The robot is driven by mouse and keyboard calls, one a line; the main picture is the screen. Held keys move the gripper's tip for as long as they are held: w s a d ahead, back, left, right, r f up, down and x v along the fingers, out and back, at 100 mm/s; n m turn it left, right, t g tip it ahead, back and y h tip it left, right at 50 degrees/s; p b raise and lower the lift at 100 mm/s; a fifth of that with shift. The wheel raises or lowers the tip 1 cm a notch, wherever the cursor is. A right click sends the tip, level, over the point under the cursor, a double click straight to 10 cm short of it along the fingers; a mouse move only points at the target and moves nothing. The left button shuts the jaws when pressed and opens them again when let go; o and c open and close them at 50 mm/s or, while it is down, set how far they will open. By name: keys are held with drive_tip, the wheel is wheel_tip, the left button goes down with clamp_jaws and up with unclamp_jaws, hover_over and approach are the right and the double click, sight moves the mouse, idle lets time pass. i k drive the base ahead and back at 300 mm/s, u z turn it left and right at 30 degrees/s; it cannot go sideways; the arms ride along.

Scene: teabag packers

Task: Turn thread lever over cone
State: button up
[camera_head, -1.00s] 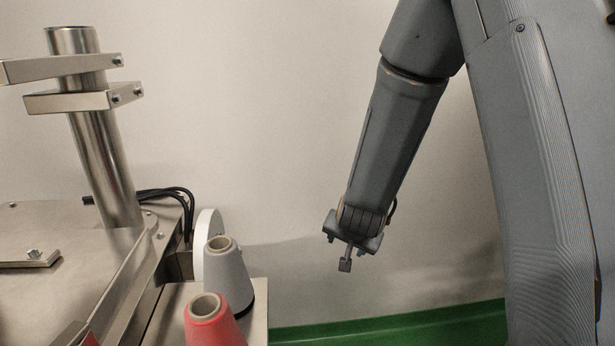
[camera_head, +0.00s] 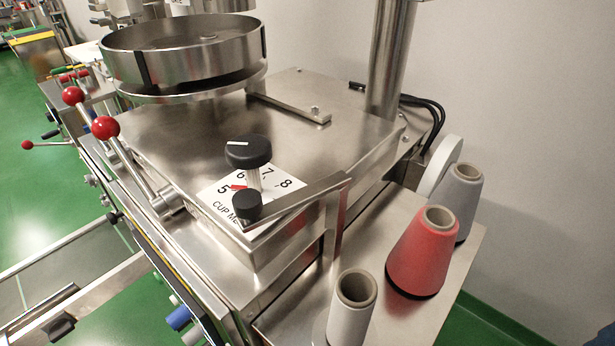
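A red thread cone (camera_head: 418,258) stands upright on a steel shelf (camera_head: 395,328) at the right side of the machine. A grey cone (camera_head: 461,200) stands behind it, and a whitish cone (camera_head: 350,315) stands in front, cut off by the lower edge. A thin flat metal arm (camera_head: 305,196) sits at the near right corner of the machine top. A steel post (camera_head: 390,70) rises behind, its upper part out of view. I cannot tell for sure which part is the thread lever. My gripper is not in view.
The steel machine top (camera_head: 195,135) carries a round pan (camera_head: 185,50), a black dial knob (camera_head: 248,151) and a numbered label. Red-balled levers (camera_head: 106,127) stick up at the left. Black cables (camera_head: 430,115) run behind the post. Green floor lies at left.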

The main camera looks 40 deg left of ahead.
sight(249, 209)
drive_tip(key=u, duration=0.3)
drive_tip(key=k, duration=0.95)
drive_tip(key=u, duration=1.3)
